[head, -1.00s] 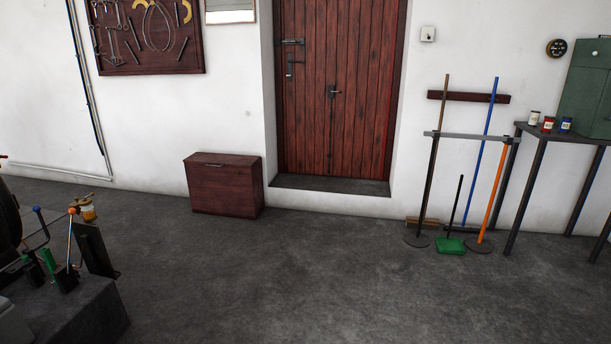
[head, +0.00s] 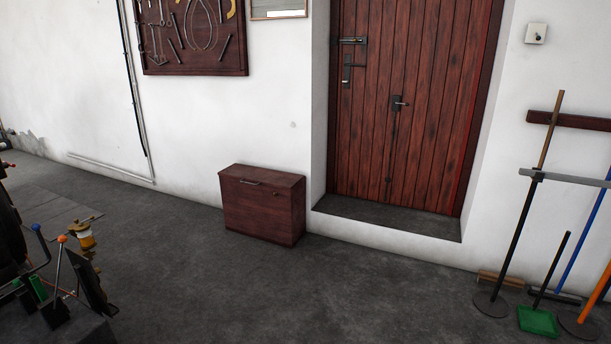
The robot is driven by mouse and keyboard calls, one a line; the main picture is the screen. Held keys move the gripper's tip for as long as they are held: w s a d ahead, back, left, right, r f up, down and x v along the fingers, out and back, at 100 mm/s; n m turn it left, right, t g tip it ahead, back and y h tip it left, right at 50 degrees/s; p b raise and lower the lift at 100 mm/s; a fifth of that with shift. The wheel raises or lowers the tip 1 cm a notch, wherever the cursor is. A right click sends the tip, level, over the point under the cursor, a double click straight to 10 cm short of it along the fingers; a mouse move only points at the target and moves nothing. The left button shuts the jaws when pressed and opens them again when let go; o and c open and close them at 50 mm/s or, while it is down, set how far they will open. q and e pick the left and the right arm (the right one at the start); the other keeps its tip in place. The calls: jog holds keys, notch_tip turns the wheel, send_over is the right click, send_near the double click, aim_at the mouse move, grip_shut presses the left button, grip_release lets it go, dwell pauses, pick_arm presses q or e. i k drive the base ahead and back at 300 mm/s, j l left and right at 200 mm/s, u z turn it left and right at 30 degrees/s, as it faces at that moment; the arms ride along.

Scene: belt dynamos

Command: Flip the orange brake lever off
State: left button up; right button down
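A lever with an orange knob (head: 62,239) stands on the dark machine base at the lower left of the head view. Its thin shaft runs down to a dark bracket, and it leans slightly. Beside it on the left is a lever with a blue knob (head: 36,228). A green part (head: 38,289) sits low between them. Neither of my grippers is in the head view.
A brown wooden chest (head: 262,206) stands against the white wall, left of the red-brown door (head: 405,110). Long-handled tools, including a green-headed one (head: 538,320), lean in a rack at the right. The grey floor in the middle is clear.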

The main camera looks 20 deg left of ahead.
aim_at(62, 239)
jog(key=i+j+u, duration=0.1)
jog(key=i+u, duration=0.25)
jog(key=u, duration=0.15)
jog(key=i+u, duration=0.45)
jog(key=i+l+u, duration=0.1)
jog(key=i+u, duration=0.15)
jog(key=u, duration=0.25)
jog(key=i+j+u, duration=0.15)
jog(key=i+u, duration=0.55)
jog(key=i+l+u, duration=0.1)
jog(key=i+u, duration=0.25)
jog(key=i, duration=0.2)
